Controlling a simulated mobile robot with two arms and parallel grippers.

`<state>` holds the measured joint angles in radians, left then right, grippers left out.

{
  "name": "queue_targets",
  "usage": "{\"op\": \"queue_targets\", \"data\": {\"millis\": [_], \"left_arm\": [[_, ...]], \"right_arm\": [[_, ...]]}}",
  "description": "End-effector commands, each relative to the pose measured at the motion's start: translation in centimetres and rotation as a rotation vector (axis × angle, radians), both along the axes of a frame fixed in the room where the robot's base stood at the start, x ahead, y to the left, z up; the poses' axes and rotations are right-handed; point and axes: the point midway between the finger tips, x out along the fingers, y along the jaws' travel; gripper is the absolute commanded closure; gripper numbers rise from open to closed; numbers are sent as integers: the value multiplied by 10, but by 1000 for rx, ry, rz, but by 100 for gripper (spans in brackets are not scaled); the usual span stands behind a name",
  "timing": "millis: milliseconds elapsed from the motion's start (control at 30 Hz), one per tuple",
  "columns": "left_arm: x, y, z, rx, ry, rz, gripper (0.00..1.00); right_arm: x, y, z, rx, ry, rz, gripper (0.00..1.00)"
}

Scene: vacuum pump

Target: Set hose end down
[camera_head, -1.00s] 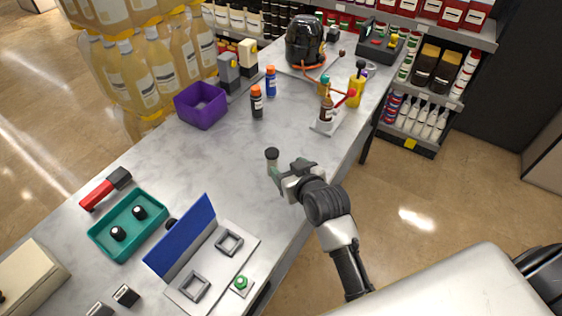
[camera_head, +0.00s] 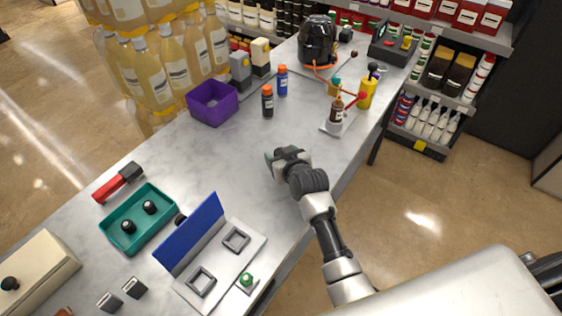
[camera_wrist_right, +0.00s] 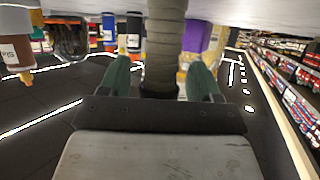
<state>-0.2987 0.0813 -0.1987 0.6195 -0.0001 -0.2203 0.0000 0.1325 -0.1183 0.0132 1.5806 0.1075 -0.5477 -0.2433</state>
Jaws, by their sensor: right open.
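My right gripper (camera_head: 274,158) is low over the middle of the marble table, near its right edge. In the wrist view its green fingertips (camera_wrist_right: 160,80) stand apart on either side of a ribbed grey-brown upright piece (camera_wrist_right: 163,45) that looks like a hose end. Gaps show between it and both fingers. In the head view my gripper mostly hides this piece. An orange hose (camera_head: 320,67) runs at the foot of a black pump-like canister (camera_head: 317,40) at the far end of the table. My left gripper is not in view.
A teal tray (camera_head: 138,220) and a blue panel (camera_head: 190,235) are nearer. Table left of my gripper is clear.

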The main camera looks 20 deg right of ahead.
Motion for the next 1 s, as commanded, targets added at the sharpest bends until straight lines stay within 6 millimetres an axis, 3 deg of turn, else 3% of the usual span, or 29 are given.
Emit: {"op": "queue_targets", "data": {"millis": [133,500,767,1000], "left_arm": [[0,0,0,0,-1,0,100],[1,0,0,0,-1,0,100],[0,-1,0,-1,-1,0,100],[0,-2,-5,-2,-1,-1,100]], "right_arm": [[0,0,0,0,0,0,40],[0,0,0,-1,0,0,94],[0,0,2,-1,-2,0,94],[0,0,26,-2,-5,0,94]]}}
